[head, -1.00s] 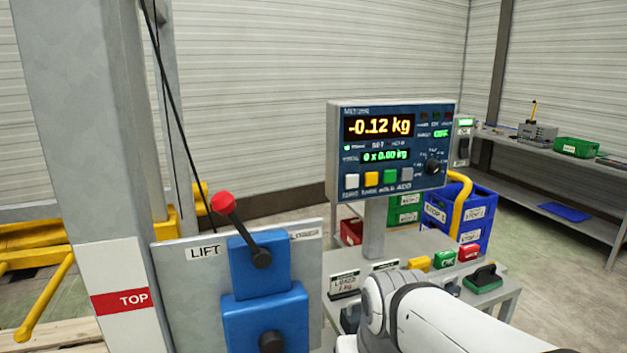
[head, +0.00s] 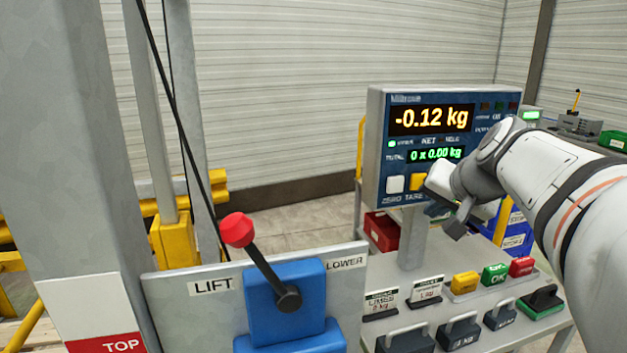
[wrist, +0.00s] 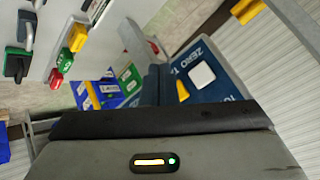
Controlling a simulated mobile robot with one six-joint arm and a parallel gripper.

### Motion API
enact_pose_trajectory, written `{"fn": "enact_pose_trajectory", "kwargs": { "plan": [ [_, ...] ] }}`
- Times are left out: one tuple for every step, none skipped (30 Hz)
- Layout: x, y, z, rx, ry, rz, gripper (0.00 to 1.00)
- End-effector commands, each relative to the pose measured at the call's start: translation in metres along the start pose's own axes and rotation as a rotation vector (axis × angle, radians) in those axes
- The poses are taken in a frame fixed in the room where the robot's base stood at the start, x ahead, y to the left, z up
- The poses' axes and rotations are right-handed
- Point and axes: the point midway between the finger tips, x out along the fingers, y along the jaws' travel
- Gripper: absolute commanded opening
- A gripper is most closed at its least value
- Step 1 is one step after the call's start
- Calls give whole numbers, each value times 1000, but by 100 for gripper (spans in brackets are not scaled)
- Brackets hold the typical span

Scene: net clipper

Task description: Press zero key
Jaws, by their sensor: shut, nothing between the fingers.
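The zero key is a white square button (head: 395,184) at the lower left of the scale indicator (head: 378,140), above the label "ZERO". It also shows in the wrist view as a white square (wrist: 202,75), beside the yellow tare key (wrist: 183,91). The display reads -0.12 kg, with 0 x 0.00 kg below. My gripper (head: 437,209) is shut and empty, in front of the panel's lower right and right of the zero key, apart from that key. My wrist hides the keys right of the yellow one. In the wrist view the dark fingers lie beside the panel.
A lever with a red knob (head: 237,229) stands on the blue lift box at the left. Below the indicator, a bench holds weights (head: 458,331) and yellow, green and red blocks (head: 495,273). Blue bins (head: 515,228) stand behind. Space left of the indicator is open.

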Motion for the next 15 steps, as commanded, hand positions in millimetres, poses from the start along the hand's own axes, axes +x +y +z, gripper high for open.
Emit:
{"fn": "enact_pose_trajectory", "kwargs": {
  "plan": [
    [0, -2, 1, -3, -2, -2, 0],
    [1, -2, 1, -4, -3, -3, 0],
    [1, -4, 2, -6, -4, -4, 0],
    [2, -5, 1, -7, -5, -5, 0],
    [2, -6, 1, -8, -6, -6, 0],
    [4, -8, 0, -9, -7, -7, 0],
    [5, -10, -1, -10, -8, -8, 0],
    [6, -11, -2, -11, -9, -9, 0],
    [9, -14, -4, -12, -10, -9, 0],
    [11, -16, -5, -13, -11, -10, 0],
    [14, -19, -7, -14, -11, -10, 0],
    [18, -22, -10, -15, -12, -10, 0],
    [20, -24, -12, -15, -12, -10, 0],
    [24, -27, -14, -15, -12, -10, 0],
    [28, -30, -17, -15, -13, -10, 0]
  ]
}}
